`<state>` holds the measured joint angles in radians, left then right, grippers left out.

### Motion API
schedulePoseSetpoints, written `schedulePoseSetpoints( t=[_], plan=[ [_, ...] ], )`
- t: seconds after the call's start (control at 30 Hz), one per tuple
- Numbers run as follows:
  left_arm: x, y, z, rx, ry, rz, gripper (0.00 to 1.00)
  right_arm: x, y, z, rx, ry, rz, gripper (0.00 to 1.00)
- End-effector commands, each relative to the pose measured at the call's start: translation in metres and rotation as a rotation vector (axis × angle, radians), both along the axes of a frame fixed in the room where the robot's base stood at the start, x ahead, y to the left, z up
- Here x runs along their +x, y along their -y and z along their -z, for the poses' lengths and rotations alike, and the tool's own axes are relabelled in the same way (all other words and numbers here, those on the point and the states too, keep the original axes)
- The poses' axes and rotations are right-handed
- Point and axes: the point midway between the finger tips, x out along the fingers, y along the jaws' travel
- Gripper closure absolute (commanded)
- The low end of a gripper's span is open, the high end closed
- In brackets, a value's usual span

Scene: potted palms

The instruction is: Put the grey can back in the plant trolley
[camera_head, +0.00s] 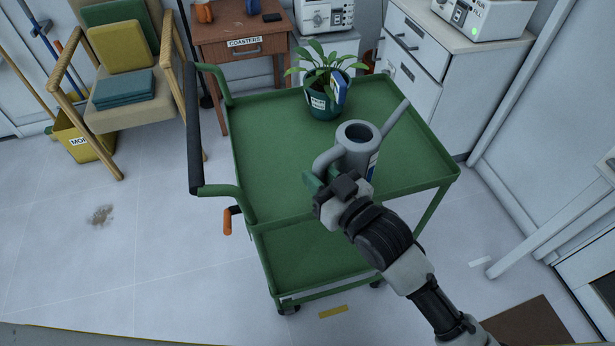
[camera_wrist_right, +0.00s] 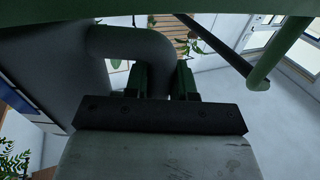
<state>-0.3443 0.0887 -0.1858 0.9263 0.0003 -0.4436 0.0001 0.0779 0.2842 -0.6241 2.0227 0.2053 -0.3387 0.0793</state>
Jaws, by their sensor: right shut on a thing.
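The grey can (camera_head: 357,150) is a watering can with a long spout pointing to the upper right and a loop handle on its left. It looks upright over the right part of the top tray of the green plant trolley (camera_head: 270,130). I cannot tell whether its base touches the tray. My right gripper (camera_head: 326,184) is shut on the can's handle. In the right wrist view, the grey handle (camera_wrist_right: 130,42) passes between the fingers (camera_wrist_right: 160,82), with the can's body at left. The can's base is partly hidden by my right arm. My left gripper is not in view.
A potted plant (camera_head: 323,103) with a blue-and-white card stands at the tray's back. The trolley's left part is bare, and a lower shelf (camera_head: 300,262) shows below. A wooden side table (camera_head: 240,48), a chair (camera_head: 125,85) and white drawers (camera_head: 410,65) stand behind.

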Motion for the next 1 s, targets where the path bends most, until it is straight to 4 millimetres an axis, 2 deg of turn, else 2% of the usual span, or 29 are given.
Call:
schedulePoseSetpoints(
  t=[0.03, 0.13, 0.27, 0.5, 0.6, 1.0],
  plan=[
    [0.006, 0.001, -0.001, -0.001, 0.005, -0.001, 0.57, 0.0, 0.0, 0.011, -0.001, 0.002, 0.001, 1.0],
    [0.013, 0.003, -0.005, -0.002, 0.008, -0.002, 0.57, 0.001, 0.0, 0.022, 0.0, 0.004, 0.001, 1.0],
    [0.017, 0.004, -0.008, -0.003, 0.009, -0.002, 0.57, 0.003, -0.002, 0.025, 0.003, 0.007, 0.0, 1.0],
    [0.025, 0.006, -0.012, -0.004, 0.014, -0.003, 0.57, 0.033, -0.027, 0.025, 0.003, 0.007, 0.0, 1.0],
    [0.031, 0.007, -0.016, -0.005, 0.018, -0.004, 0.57, 0.031, -0.026, 0.036, 0.0, 0.004, 0.0, 1.0],
    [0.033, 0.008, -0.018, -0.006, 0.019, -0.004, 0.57, 0.031, -0.026, 0.04, 0.001, 0.006, 0.0, 1.0]
  ],
)
